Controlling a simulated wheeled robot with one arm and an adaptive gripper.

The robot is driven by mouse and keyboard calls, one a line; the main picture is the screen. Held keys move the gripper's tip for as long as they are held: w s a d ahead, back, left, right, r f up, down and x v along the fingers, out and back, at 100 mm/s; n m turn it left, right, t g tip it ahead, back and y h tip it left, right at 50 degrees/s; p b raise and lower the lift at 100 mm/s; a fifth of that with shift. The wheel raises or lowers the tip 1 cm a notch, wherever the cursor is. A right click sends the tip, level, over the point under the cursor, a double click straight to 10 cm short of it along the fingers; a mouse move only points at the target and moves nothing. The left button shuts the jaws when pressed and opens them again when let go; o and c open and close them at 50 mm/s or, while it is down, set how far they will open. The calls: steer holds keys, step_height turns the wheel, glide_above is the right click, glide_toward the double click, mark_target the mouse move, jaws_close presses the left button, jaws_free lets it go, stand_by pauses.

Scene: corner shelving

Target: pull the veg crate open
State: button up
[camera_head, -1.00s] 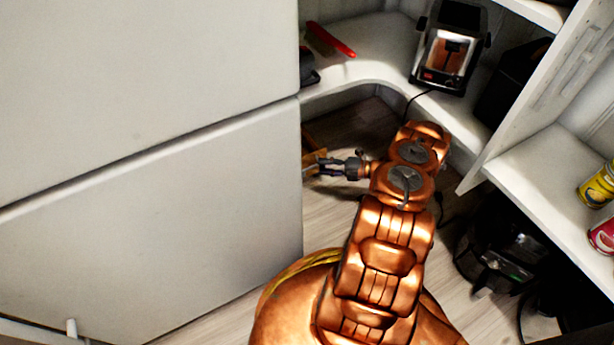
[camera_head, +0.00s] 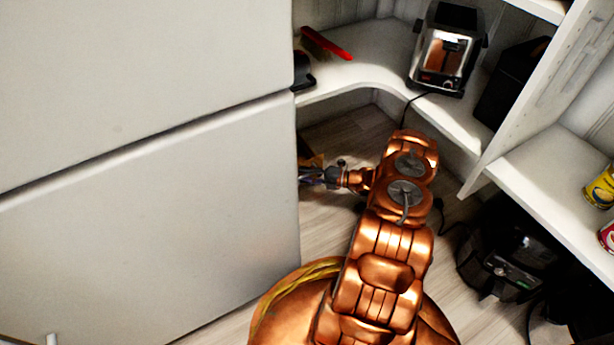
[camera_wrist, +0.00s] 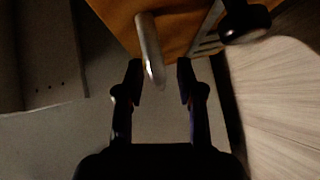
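The veg crate is an orange-brown front (camera_wrist: 190,22) at the top of the wrist view. A pale metal bar handle (camera_wrist: 150,52) stands out from it. In the head view only a small orange-brown piece (camera_head: 314,160) shows beside the large white panel's edge; the rest is hidden. My gripper (camera_wrist: 160,80) is open, its two dark fingers apart, with the handle's near end showing between the fingertips. I cannot tell whether either finger touches it. In the head view my gripper (camera_head: 310,175) points left, low over the floor.
A large white cabinet or fridge front (camera_head: 150,200) fills the left. A corner shelf (camera_head: 370,60) holds a toaster (camera_head: 447,50) and a red-handled brush (camera_head: 327,44). A black appliance (camera_head: 505,255) stands low at right. A dark round knob (camera_wrist: 245,22) is near the crate. Wood floor shows between.

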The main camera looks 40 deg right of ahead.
steer(key=shift+c, duration=0.4)
jaws_close()
